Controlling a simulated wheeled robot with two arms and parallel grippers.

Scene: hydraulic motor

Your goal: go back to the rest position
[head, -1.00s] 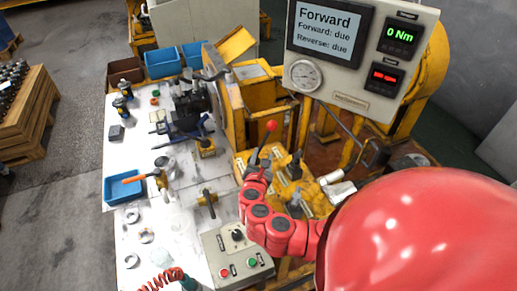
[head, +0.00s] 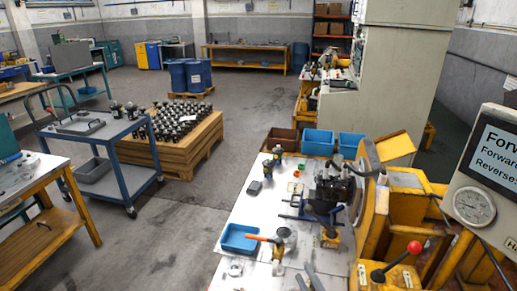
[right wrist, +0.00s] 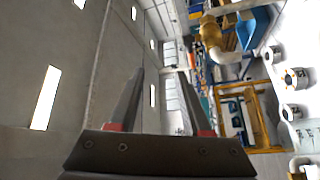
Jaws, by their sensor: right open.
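My right gripper (head: 306,276) shows only as two grey fingers at the bottom edge of the head view, over the white-topped bench (head: 257,205). Its two fingers also show in the right wrist view (right wrist: 161,85), apart and with nothing between them. The rest of my right arm is out of the head view. My left gripper is in neither view.
On the bench are a blue tray (head: 239,238), an orange-handled hammer (head: 262,238) and a dark motor assembly (head: 333,190). A yellow machine with a red-knobbed lever (head: 414,247) stands right.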

